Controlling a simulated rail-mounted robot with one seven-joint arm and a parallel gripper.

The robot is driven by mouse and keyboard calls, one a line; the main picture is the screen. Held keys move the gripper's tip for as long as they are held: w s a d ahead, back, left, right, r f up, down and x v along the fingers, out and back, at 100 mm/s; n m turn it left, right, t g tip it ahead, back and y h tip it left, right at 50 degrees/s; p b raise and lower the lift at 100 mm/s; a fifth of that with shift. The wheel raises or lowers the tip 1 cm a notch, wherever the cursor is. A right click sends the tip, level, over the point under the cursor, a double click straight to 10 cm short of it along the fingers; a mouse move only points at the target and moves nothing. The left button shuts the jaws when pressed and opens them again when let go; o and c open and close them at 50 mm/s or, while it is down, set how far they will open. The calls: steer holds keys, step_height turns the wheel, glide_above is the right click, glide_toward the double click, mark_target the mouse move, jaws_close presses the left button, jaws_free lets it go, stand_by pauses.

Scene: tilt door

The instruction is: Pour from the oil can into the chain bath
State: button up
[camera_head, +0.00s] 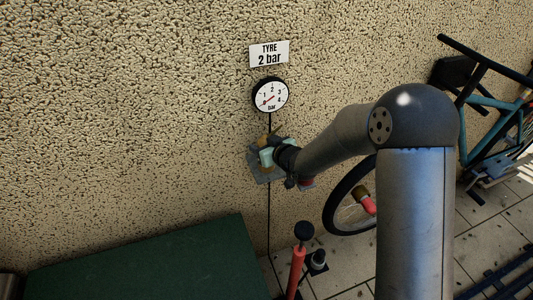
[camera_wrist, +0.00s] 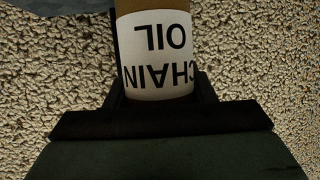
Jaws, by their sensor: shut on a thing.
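The oil can (camera_wrist: 157,55) fills the upper middle of the wrist view. It is a brown cylinder with a white label whose words CHAIN OIL appear upside down. My gripper (camera_wrist: 158,92) is shut on it, with dark fingers either side. In the head view my gripper (camera_head: 272,152) is close to the wall, below the gauge, and the can is mostly hidden there. A flat grey piece (camera_head: 258,172) shows beneath and behind my gripper; I cannot tell whether it is the chain bath. No chain bath can be named for sure.
A round gauge (camera_head: 270,95) hangs on the rough wall under a TYRE 2 bar sign (camera_head: 269,54). A dark green surface (camera_head: 150,265) is at the lower left. A red pump (camera_head: 297,268) stands on the tiled floor. A bicycle (camera_head: 485,95) is at the right.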

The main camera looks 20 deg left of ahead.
steer(key=shift+r+p, duration=1.35)
steer(key=shift+r, duration=1.25)
